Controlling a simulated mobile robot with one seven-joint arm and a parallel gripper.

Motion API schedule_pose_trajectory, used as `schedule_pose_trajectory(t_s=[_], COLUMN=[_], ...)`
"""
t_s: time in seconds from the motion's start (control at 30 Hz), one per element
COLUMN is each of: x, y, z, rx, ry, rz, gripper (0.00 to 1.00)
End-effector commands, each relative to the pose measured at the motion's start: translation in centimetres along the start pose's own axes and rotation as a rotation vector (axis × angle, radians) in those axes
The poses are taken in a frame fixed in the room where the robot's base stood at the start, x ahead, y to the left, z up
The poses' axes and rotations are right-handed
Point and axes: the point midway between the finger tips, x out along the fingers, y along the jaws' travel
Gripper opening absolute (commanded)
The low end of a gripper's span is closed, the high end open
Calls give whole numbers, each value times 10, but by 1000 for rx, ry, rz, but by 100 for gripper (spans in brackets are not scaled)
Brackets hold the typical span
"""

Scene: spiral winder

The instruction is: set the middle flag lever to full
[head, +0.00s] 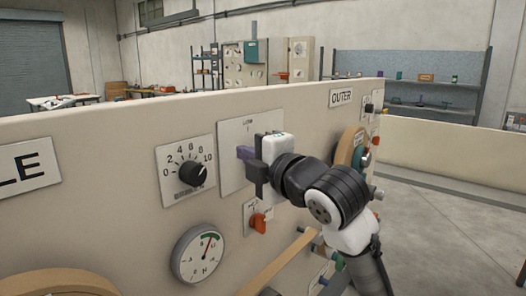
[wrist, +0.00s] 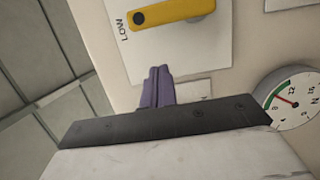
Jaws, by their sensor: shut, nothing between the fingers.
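The yellow flag lever (wrist: 178,12) shows at the top of the wrist view, on a pale plate with the word LOW.
A black dial (head: 192,173) numbered 0 to 10 is left of the plate. A round gauge (head: 198,255) and an orange knob (head: 258,222) are below. An OUTER sign (head: 342,97) and more controls are to the right. Open floor (head: 450,230) lies right of the panel.

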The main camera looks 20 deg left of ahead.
Motion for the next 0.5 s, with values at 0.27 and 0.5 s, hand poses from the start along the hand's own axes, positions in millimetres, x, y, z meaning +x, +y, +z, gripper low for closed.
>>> schedule_pose_trajectory(t_s=[0.27,0.5], x=[4,5], y=[2,0], z=[33,35], rx=[4,2], ry=[-6,-6], rz=[2,3], gripper=[0,0])
